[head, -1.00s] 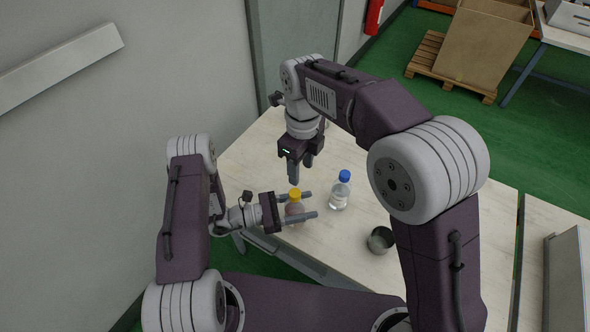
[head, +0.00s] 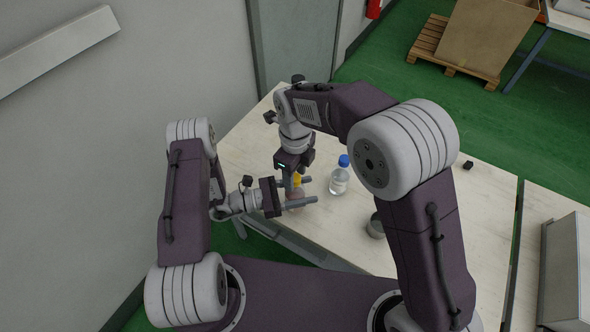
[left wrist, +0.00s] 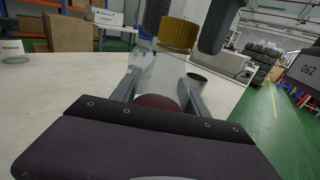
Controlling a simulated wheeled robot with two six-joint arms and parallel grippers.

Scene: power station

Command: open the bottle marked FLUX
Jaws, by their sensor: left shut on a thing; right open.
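A bottle with a yellow cap (head: 297,179) and reddish contents (head: 295,203) stands near the table's left edge. My left gripper (head: 311,190) is shut around its body from the left. In the left wrist view the ridged yellow cap (left wrist: 177,33) stands above the held body (left wrist: 160,75); no FLUX marking is readable. My right gripper (head: 294,181) points down over the cap, open; in the left wrist view its dark fingers (left wrist: 186,24) are on either side of the cap. Whether they touch it I cannot tell.
A clear bottle with a blue cap (head: 339,180) stands just right of the held bottle. A metal cup (head: 376,227) is partly hidden behind my right arm. A small black object (head: 468,164) lies at the table's far right. The wall is close on the left.

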